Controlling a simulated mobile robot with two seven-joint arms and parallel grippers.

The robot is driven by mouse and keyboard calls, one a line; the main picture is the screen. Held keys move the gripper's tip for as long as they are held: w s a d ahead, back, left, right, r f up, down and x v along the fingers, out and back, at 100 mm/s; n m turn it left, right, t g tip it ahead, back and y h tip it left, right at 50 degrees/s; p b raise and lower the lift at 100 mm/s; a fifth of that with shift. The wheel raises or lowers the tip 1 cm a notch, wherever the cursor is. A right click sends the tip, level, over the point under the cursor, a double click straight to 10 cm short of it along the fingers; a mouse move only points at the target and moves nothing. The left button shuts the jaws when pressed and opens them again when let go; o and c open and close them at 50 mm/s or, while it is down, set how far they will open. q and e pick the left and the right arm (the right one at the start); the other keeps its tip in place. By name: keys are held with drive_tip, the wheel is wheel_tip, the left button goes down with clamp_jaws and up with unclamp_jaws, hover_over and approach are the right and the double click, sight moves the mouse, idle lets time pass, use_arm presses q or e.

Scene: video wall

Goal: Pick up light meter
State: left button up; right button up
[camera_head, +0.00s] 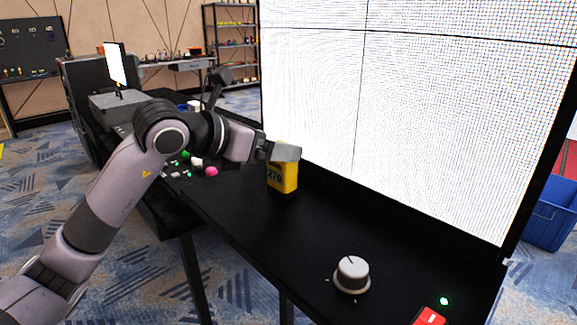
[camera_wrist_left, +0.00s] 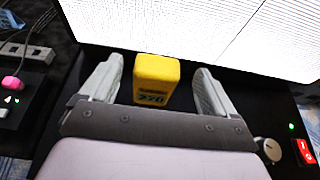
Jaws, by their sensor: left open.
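In the left wrist view the meter (camera_wrist_left: 155,82) is between the two spread fingers of my left gripper (camera_wrist_left: 158,88), with a gap on each side. My right gripper is in neither view.
The lit video wall (camera_head: 400,110) rises along the table's back edge. A white knob (camera_head: 351,274) and a red switch (camera_head: 429,317) are on the black table (camera_head: 262,228) at the near right. A pink button (camera_head: 211,171) is left of the meter. The table between meter and knob is clear.

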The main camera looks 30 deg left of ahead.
use_arm(q)
drive_tip(key=x, duration=0.5)
drive_tip(key=shift+w+f+p, duration=0.2)
drive_tip(key=shift+f+p, duration=0.2)
drive_tip(key=shift+f, duration=0.1)
drive_tip(key=shift+r, duration=0.1)
drive_tip(key=c, duration=1.3)
